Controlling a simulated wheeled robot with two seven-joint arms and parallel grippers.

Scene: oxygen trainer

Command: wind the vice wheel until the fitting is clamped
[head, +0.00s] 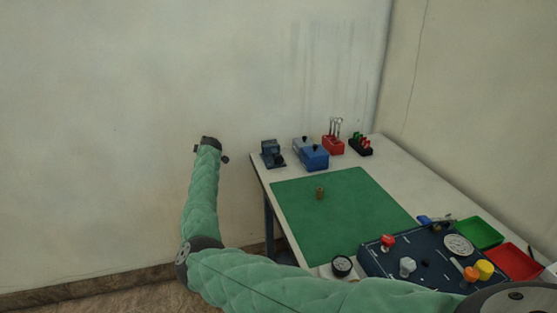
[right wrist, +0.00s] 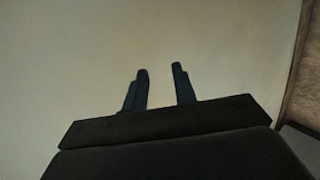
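A small dark blue device that looks like the vice (head: 271,154) stands at the back left corner of the table; its wheel is too small to make out. A small brass fitting (head: 320,193) stands on the green mat, apart from the vice. My right arm comes in from the lower right and bends upward, its dark end left of the table in front of the wall. In the right wrist view my right gripper (right wrist: 161,69) has its two fingers apart with nothing between them. My left gripper is in neither view.
A blue box (head: 314,158), a red holder (head: 333,145) and a black rack (head: 361,146) stand along the back. A dark control panel (head: 420,257), green tray (head: 479,233) and red tray (head: 514,262) fill the right front. The green mat (head: 350,225) is mostly clear.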

